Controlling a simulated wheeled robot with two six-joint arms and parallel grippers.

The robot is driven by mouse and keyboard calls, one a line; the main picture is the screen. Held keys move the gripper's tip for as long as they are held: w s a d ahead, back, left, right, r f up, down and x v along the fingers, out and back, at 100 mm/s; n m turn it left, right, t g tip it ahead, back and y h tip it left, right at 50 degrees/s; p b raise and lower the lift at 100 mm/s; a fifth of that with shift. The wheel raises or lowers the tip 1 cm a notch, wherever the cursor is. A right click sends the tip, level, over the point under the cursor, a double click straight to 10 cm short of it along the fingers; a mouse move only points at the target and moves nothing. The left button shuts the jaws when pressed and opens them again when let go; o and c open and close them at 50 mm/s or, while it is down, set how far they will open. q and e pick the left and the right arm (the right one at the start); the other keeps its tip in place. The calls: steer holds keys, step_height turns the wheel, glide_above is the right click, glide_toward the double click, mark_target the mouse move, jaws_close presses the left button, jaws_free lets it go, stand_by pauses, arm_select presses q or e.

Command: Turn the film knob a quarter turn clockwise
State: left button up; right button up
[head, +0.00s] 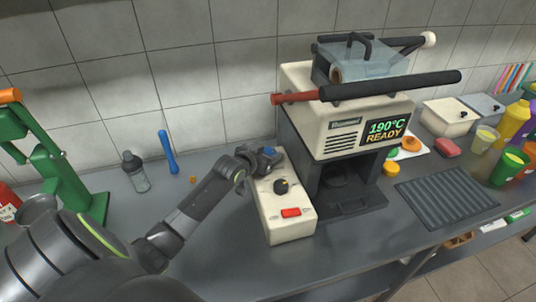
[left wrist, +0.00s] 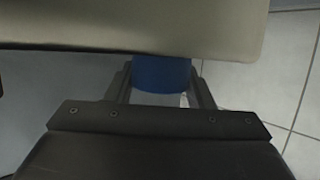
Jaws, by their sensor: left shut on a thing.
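A cream control box (head: 275,222) stands on the counter at the left side of the sealing machine (head: 300,75). It carries a blue knob (head: 270,152) at its far end, a black knob (head: 281,186) in the middle and a red switch (head: 291,212) at the near end. No label shows which is the film knob. My left gripper (head: 262,156) is at the far end of the box, shut on the blue knob. In the left wrist view the blue knob (left wrist: 162,75) sits between the two fingers; its pointer is hidden. My right gripper is not in view.
A red-and-black lever (head: 390,90) sticks out across the machine, whose display reads 190°C READY. A shaker bottle (head: 135,171) and a blue stick (head: 168,152) stand left of the box. A green press (head: 55,170) is far left. Cups and a ribbed mat (head: 447,193) lie right.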

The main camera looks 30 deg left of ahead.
arm_select(q)
steer(key=shift+f+m+h+b, duration=0.1)
steer(key=shift+m+h+b, duration=0.3)
steer(key=shift+h, duration=0.1)
steer(key=o, duration=1)
steer(key=shift+s, duration=0.15)
steer(key=p+v, duration=0.1)
steer(key=v, duration=1.6)
steer(key=shift+s+a, duration=0.1)
